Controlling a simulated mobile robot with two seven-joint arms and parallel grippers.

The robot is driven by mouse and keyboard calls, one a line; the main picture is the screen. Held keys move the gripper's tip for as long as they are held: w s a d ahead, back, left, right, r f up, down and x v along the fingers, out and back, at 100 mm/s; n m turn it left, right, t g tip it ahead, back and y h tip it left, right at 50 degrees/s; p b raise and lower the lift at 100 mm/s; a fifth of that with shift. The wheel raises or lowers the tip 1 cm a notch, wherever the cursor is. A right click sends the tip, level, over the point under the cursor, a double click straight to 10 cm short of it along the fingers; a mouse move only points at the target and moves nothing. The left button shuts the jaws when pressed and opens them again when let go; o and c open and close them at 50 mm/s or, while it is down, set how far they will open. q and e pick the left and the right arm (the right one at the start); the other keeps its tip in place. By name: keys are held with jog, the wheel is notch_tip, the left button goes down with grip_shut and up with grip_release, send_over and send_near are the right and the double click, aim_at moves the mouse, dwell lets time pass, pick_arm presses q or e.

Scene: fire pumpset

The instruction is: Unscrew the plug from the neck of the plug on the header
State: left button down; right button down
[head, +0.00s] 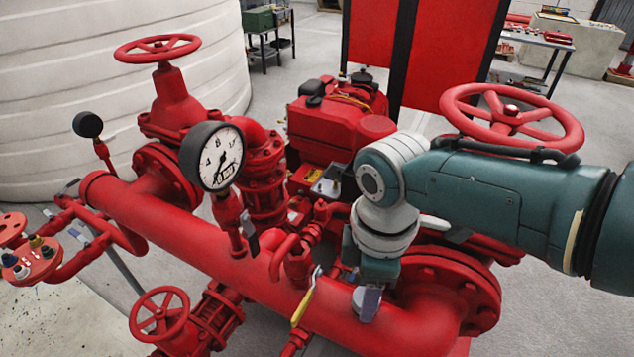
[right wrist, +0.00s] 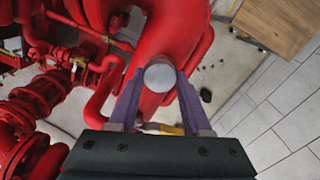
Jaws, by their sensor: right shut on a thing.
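The plug (right wrist: 160,77) shows in the right wrist view as a round grey cap on the red header. My right gripper (right wrist: 161,80) has its two purple fingers on either side of the cap and is shut on it. In the head view the right gripper (head: 367,302) points down at the red header pipe (head: 235,272), right of the yellow-handled valve. The neck below the plug is hidden by the plug and fingers. My left gripper is in neither view.
A pressure gauge (head: 213,157) stands up from the header. A yellow valve lever (head: 302,307) is close left of the right gripper. A large red handwheel (head: 511,117) stands behind my right arm, and a smaller handwheel (head: 160,313) is at the front left.

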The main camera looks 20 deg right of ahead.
jog(key=shift+n, duration=0.3)
jog(key=n, duration=0.4)
jog(key=shift+n, duration=0.3)
jog(key=n+b, duration=0.1)
jog(key=n, duration=0.2)
jog(key=shift+n, duration=0.7)
jog(key=shift+n, duration=1)
jog(key=n, duration=0.2)
jog(key=shift+n+b, duration=0.3)
jog(key=shift+b, duration=0.1)
